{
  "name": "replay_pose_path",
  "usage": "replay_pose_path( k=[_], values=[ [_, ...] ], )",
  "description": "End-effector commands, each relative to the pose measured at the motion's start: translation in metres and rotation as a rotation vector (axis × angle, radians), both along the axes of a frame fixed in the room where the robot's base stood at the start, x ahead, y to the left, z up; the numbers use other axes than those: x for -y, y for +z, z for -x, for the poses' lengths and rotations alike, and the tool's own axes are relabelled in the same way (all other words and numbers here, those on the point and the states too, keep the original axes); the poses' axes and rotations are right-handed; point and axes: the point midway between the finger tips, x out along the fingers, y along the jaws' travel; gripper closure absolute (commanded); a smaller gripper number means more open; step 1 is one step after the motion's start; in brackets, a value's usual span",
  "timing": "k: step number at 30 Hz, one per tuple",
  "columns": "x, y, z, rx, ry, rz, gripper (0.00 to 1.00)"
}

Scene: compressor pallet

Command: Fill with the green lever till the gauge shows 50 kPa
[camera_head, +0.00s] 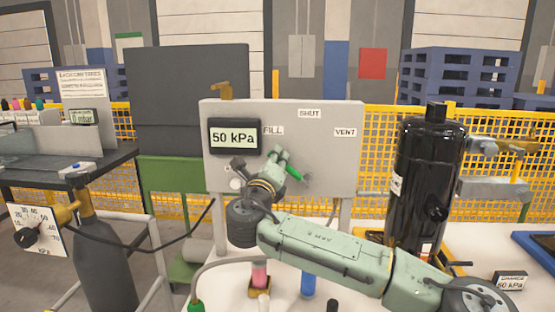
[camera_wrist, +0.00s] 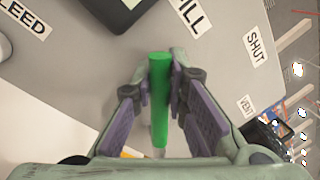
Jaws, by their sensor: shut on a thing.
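The green lever (camera_head: 292,172) is on the grey panel (camera_head: 230,108), tilted up and left toward the FILL label (camera_head: 273,131). My gripper (camera_head: 281,161) is at the lever in front of the panel. In the wrist view, the green lever (camera_wrist: 159,95) lies between the two purple-padded fingers of my gripper (camera_wrist: 160,90), which are shut on it. The gauge (camera_head: 234,136) on the panel reads 50 kPa. My gripper hides part of the lever's handle in the head view.
The SHUT label (camera_head: 309,113) and VENT label (camera_head: 345,132) are right of FILL. A black cylinder (camera_head: 428,180) stands to the right of the panel. A dial (camera_head: 38,230) and a dark grey bottle (camera_head: 103,270) are at the left. A card (camera_head: 510,281) reads 50 kPa.

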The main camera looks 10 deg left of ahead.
Motion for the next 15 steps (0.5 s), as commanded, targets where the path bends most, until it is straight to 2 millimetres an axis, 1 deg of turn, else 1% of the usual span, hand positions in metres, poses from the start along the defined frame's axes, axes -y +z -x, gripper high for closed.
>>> replay_pose_path(
  k=[6,7,15],
  values=[
    [-0.0008,-0.0001,0.0003,0.000,0.002,-0.001,1.00],
    [-0.0008,-0.0001,0.0003,0.000,0.002,-0.001,0.85],
    [-0.0004,0.0000,0.0002,0.000,0.002,-0.001,0.67]
  ],
)
